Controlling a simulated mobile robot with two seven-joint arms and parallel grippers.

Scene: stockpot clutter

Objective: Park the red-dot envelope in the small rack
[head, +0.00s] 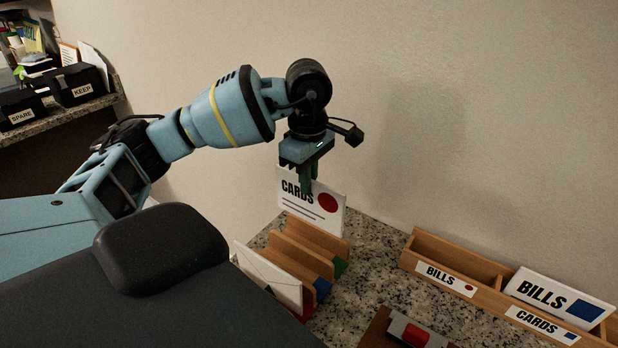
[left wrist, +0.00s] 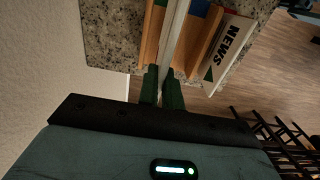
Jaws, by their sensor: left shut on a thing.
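The red-dot envelope (head: 326,202), white and marked CARDS, hangs upright from my left gripper (head: 306,186). My left gripper is shut on its top edge. The small rack (head: 318,238) is wooden, with upright dividers and green, blue and red tabs, and stands below the envelope on the granite counter. The envelope's lower edge is at the back of the rack; I cannot tell whether it is inside a slot. In the left wrist view the envelope (left wrist: 174,40) shows edge-on between the fingers, beside wooden dividers (left wrist: 153,35). My right gripper is not in view.
A white envelope (head: 268,278) leans in the rack's front; a NEWS envelope (left wrist: 228,52) shows in the wrist view. A long wooden holder (head: 450,258) on the right holds a BILLS envelope (head: 560,297). A red-topped object (head: 415,335) lies at the front. The wall is close behind.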

